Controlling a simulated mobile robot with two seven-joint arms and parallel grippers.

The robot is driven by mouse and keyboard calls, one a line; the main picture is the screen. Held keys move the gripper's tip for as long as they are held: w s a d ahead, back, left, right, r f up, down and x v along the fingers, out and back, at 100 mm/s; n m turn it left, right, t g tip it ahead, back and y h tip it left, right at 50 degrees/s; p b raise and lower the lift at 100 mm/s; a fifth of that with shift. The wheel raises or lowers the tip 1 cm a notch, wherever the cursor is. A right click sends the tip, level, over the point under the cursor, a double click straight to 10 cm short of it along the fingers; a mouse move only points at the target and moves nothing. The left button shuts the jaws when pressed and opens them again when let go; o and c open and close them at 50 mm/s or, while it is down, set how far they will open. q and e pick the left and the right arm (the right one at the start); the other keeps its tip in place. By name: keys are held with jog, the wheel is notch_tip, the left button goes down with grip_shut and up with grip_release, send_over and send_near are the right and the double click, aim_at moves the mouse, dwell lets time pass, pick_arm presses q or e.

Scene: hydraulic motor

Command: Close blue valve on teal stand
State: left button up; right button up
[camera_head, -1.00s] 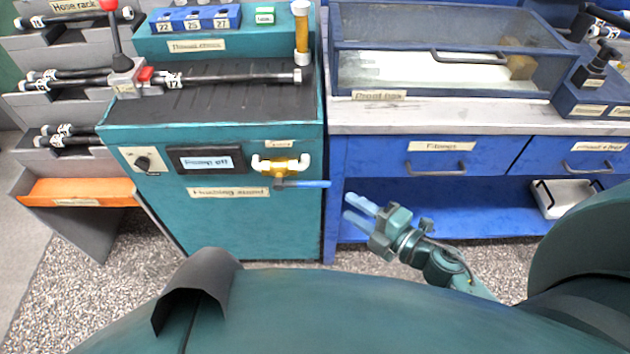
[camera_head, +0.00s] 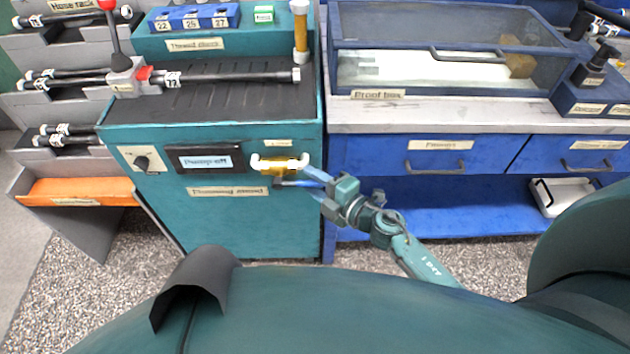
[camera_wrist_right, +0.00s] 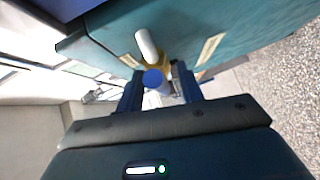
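The blue valve sits on the front of the teal stand (camera_head: 255,225). It has a yellow body (camera_head: 281,168), white pipe ends and a blue lever (camera_head: 298,183) pointing right, roughly horizontal. My right gripper (camera_head: 316,183) is at the lever's free end, its fingers apart. Contact on the right side cannot be told. My left gripper is not in view.
Left of the valve are a "Pump off" panel (camera_head: 205,159) and a black knob (camera_head: 142,162). A hose (camera_head: 225,78) lies on top of the stand. A blue bench with drawers (camera_head: 440,157) stands to the right. A hose rack (camera_head: 60,100) is at the left.

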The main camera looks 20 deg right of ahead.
grip_shut()
jog(key=shift+f, duration=0.1)
dwell(0.4)
